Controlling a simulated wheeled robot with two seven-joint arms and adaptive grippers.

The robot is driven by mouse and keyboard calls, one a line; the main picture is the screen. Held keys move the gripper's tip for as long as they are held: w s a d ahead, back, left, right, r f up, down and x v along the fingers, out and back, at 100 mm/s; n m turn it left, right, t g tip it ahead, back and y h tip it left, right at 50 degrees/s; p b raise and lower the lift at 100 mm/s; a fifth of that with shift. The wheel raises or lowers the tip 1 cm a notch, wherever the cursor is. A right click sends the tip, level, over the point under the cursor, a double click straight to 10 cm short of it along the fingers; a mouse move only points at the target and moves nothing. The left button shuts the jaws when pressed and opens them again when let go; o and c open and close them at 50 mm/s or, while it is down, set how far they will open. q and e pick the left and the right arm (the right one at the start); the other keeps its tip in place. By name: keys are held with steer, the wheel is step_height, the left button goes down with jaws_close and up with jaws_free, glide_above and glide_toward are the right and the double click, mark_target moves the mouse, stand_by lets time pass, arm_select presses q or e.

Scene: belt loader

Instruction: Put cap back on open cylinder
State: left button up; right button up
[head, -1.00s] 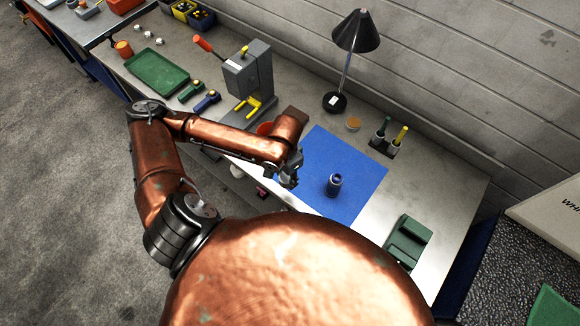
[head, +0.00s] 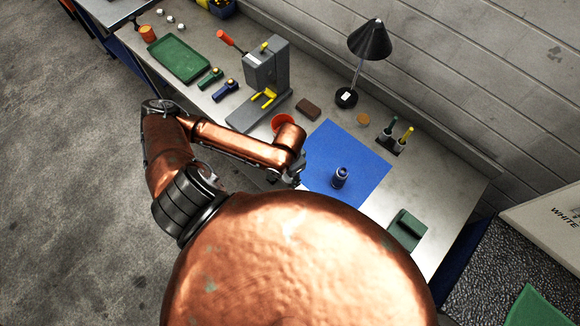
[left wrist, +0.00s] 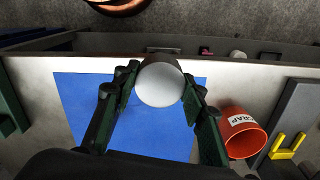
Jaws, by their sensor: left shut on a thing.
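A small dark blue-grey cylinder (head: 340,178) stands upright on the blue mat (head: 359,157) in the head view. My left gripper (head: 296,179) is left of it, near the mat's left edge and the bench front. In the left wrist view, the fingers of the left gripper (left wrist: 160,88) are shut on a round pale grey piece that looks like the cap (left wrist: 163,86). The cap cannot be made out in the head view. The cylinder does not show in the left wrist view. My right gripper is out of view.
The orange scrap cup (left wrist: 242,132) stands beside the mat, partly behind my arm in the head view. A brown block (head: 308,109), a grey press (head: 267,66), a black lamp (head: 370,40) and a pen holder (head: 392,143) stand beyond. A green block (head: 406,230) lies right of the mat.

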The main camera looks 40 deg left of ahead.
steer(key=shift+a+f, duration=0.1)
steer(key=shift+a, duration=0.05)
arm_select(q)
steer(key=shift+w+f+b, duration=0.2)
steer(key=shift+w+b, duration=0.1)
steer(key=shift+b, duration=0.15)
steer(key=w+d+f+n+b, duration=0.2)
steer(key=w+b, duration=0.9)
steer(key=b, duration=0.6)
steer(key=shift+w+d+n, duration=0.15)
steer(key=shift+d+n, duration=0.55)
steer(key=shift+d, duration=0.45)
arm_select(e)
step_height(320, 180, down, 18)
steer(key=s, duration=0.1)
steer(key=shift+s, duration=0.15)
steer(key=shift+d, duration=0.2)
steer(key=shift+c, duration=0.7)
